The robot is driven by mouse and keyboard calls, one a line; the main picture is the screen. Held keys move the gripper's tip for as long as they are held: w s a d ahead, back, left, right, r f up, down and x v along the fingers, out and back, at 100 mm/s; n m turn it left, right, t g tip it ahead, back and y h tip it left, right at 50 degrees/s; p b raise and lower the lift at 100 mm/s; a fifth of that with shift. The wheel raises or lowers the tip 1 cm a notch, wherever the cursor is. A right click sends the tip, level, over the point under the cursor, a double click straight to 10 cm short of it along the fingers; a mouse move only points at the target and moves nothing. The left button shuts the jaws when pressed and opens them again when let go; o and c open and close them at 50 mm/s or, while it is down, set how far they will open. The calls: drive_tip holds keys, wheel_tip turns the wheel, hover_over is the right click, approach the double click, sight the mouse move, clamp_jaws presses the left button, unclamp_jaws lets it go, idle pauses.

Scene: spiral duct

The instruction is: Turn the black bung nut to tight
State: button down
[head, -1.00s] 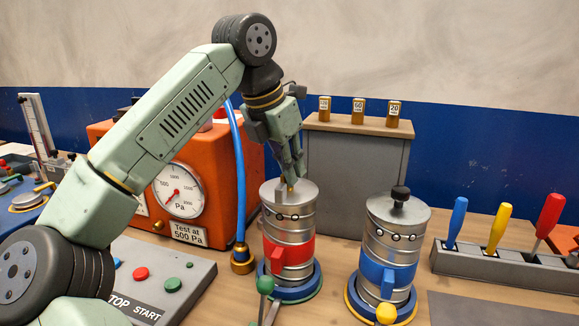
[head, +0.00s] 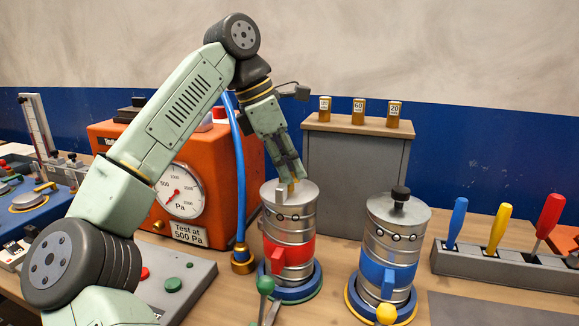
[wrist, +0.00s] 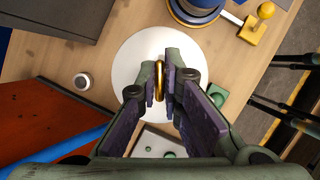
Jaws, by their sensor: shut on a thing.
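The black bung nut (head: 401,193) sits on the lid of the blue-banded metal canister (head: 383,240), apart from my gripper. My gripper (head: 291,181) is at the lid of the red-banded canister (head: 302,230), to the left. Its fingers are shut on a thin brass piece (head: 291,187) standing on that lid. In the wrist view my gripper (wrist: 162,88) has this brass piece (wrist: 160,72) edge-on between its fingertips, above the pale round lid (wrist: 127,48). The lower end of the brass piece is partly hidden by the fingers.
An orange pressure tester (head: 110,140) with a dial and blue hose (head: 240,170) stands left of the red-banded canister. A grey cabinet (head: 355,170) is behind. A green-knobbed lever (head: 265,286) is in front. A screwdriver rack (head: 500,270) stands at the right.

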drive_tip(key=shift+f, duration=0.1)
idle(0.3)
drive_tip(key=c, duration=1.7)
unclamp_jaws()
drive_tip(key=shift+d, duration=0.1)
